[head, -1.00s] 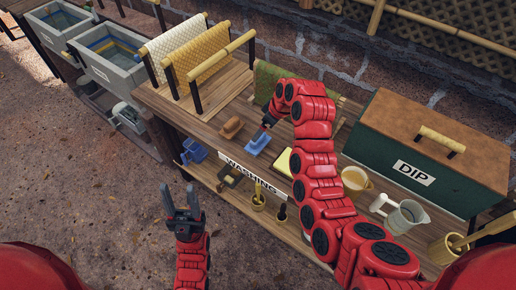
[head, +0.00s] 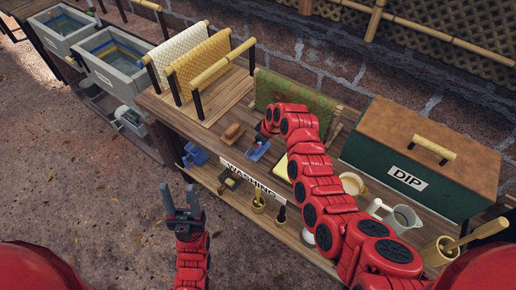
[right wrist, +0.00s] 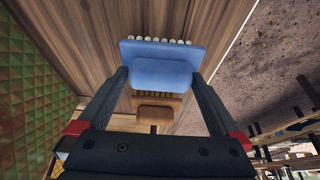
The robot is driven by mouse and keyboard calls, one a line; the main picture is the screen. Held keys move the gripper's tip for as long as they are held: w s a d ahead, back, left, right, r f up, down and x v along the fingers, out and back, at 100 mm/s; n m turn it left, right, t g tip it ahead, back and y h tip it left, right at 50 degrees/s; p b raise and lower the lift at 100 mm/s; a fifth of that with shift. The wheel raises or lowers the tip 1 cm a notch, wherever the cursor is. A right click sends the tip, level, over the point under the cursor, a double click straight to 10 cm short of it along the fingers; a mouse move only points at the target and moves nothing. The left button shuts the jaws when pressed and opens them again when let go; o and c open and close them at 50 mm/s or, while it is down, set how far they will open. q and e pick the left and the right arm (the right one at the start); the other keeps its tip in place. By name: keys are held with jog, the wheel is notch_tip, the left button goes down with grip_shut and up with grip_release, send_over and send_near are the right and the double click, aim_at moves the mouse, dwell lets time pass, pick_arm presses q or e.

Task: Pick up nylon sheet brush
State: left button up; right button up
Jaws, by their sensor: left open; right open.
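A blue brush (head: 257,151) with a row of pale bristles lies on the wooden table behind the WASHING label. In the right wrist view the blue brush (right wrist: 160,62) sits between the two fingers of my right gripper (right wrist: 160,78), which is open. Its fingers stand on either side of the brush's handle, and I cannot tell whether they touch it. In the head view my right gripper (head: 263,137) partly covers the brush. A brown brush (head: 233,132) lies just to its left. My left gripper (head: 181,203) is open and empty over the ground in front of the table.
Rollers with cream and yellow sheets (head: 190,70) stand at the table's left, and a green textured sheet (head: 290,90) hangs behind. A yellow block, jugs and the DIP box (head: 425,150) are on the right. A lower shelf holds small tools.

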jog(key=c, duration=1.1)
jog(key=shift+r, duration=0.1)
jog(key=shift+r+b, duration=0.5)
jog(key=shift+b, duration=0.1)
jog(key=shift+s+d+r+b, duration=0.1)
jog(key=shift+s+r+b, duration=0.1)
jog(key=shift+r+b, duration=0.7)
jog(key=shift+s+d+r+p, duration=0.35)
jog(key=shift+s+d+p, duration=1.15)
jog(key=shift+s, duration=0.55)
jog(key=shift+s+d+r+p, duration=0.3)
jog(key=shift+s+d+p, duration=0.95)
jog(key=shift+s+d, duration=0.65)
jog(key=shift+s+d+r+p, duration=0.35)
jog(key=shift+s+d+p, duration=1.05)
jog(key=shift+s, duration=0.85)
